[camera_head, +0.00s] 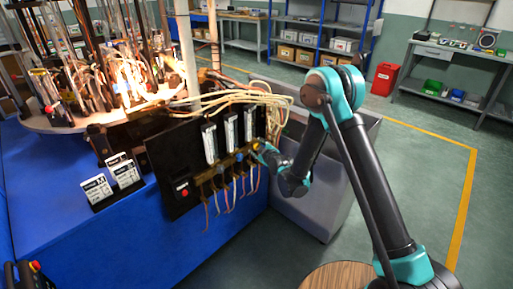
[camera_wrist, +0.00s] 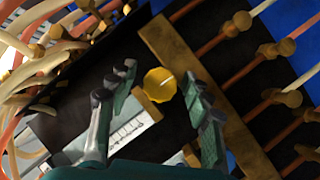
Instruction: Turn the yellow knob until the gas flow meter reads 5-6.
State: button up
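The yellow knob (camera_wrist: 160,84) shows in the wrist view as a faceted disc with a pale line on its face. My gripper (camera_wrist: 161,78) is open, with one dark-tipped finger on each side of the knob and visible gaps to both. A flow meter (camera_wrist: 130,126) with a white scale lies partly behind the left finger; its reading is too small to tell. In the head view my gripper (camera_head: 259,148) is at the right end of the black panel (camera_head: 172,160), by the lower end of the rightmost flow meter (camera_head: 249,124). The knob is hard to make out there.
Two more flow meters (camera_head: 210,142) (camera_head: 231,132) stand to the left on the panel. Tubes (camera_head: 232,190) hang below it, and pale hoses (camera_head: 245,97) bunch above. A red button (camera_head: 184,191) is at the panel's lower left. Brass fittings (camera_wrist: 282,98) line the wrist view's right side.

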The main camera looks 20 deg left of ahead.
grip_shut()
jog(key=shift+m+g, duration=1.1)
jog(key=shift+o, duration=0.2)
grip_release()
jog(key=v, duration=0.7)
jog(key=shift+s+d, duration=0.15)
jog(key=shift+d, duration=0.1)
jog(key=shift+d+r, duration=0.1)
